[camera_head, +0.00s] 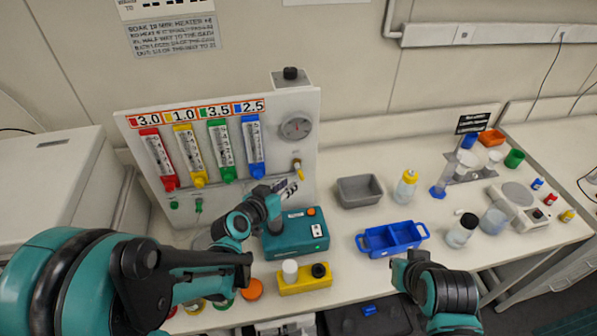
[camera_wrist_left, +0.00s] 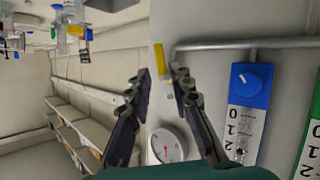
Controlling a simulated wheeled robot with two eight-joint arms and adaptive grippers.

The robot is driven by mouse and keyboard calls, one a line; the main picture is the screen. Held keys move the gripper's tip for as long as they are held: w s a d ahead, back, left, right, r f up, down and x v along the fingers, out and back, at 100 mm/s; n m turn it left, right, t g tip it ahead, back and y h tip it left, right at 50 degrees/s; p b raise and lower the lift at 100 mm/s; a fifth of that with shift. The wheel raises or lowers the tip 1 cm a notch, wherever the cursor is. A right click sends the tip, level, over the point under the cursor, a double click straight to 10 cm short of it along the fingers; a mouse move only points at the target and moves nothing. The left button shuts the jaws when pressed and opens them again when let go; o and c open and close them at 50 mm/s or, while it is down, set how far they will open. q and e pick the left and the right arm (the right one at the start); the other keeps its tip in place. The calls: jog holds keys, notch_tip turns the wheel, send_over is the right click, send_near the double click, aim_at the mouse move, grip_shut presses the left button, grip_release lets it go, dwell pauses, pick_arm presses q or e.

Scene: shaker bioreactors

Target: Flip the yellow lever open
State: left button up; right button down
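The yellow lever (camera_head: 298,171) sits on a small valve at the right side of the white panel, below the round gauge. It also shows in the left wrist view (camera_wrist_left: 160,59), just beyond the fingertips and nearly in line with the gap between them. My left gripper (camera_head: 291,188) is close to the panel, just below the lever in the head view. In the left wrist view its two dark fingers (camera_wrist_left: 160,78) are spread apart with nothing between them. I cannot tell whether a finger touches the lever. My right arm shows at the lower right, but its fingers are not visible.
The gauge (camera_head: 296,127) and the blue flowmeter (camera_head: 253,146) are close to my left gripper. A teal device (camera_head: 296,236) stands below it. A grey bin (camera_head: 359,190), blue tray (camera_head: 392,238) and bottles stand on the table to the right.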

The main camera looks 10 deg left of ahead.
aim_at(300, 176)
pick_arm(q)
jog(key=x, duration=0.7)
jog(key=shift+w+d+f+b, duration=0.1)
jog(key=shift+w+b, duration=0.1)
jog(key=shift+b, duration=0.2)
jog(key=shift+c, duration=0.2)
grip_shut()
